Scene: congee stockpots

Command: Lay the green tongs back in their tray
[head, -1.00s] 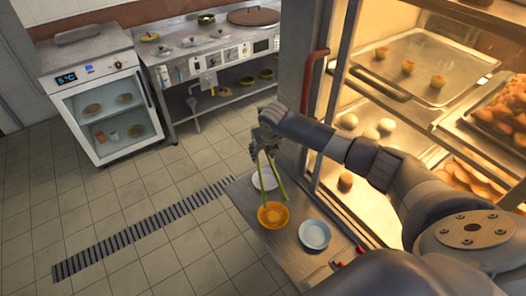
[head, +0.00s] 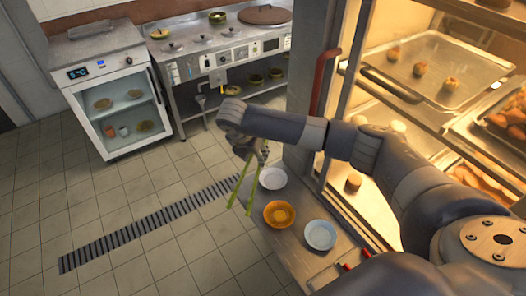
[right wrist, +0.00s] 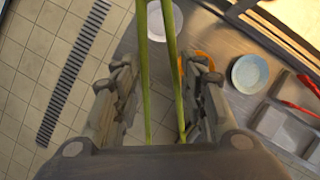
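The green tongs (head: 249,186) hang from my right gripper (head: 246,146), long arms pointing down, beyond the counter's left edge in the head view. In the right wrist view, the tongs (right wrist: 145,85) run between the two fingers of my right gripper (right wrist: 162,95), which is closed around them. A grey compartmented tray (right wrist: 272,122) lies at the right of the right wrist view; one compartment looks empty, and red-handled items lie at its right side. In the head view, the tray is mostly hidden at the bottom. My left gripper is not in view.
The counter (head: 292,235) holds a white bowl (head: 272,178), an orange bowl (head: 279,214) and a pale blue bowl (head: 320,235). A lit glass cabinet (head: 340,150) with a red handle (head: 325,80) stands beside it.

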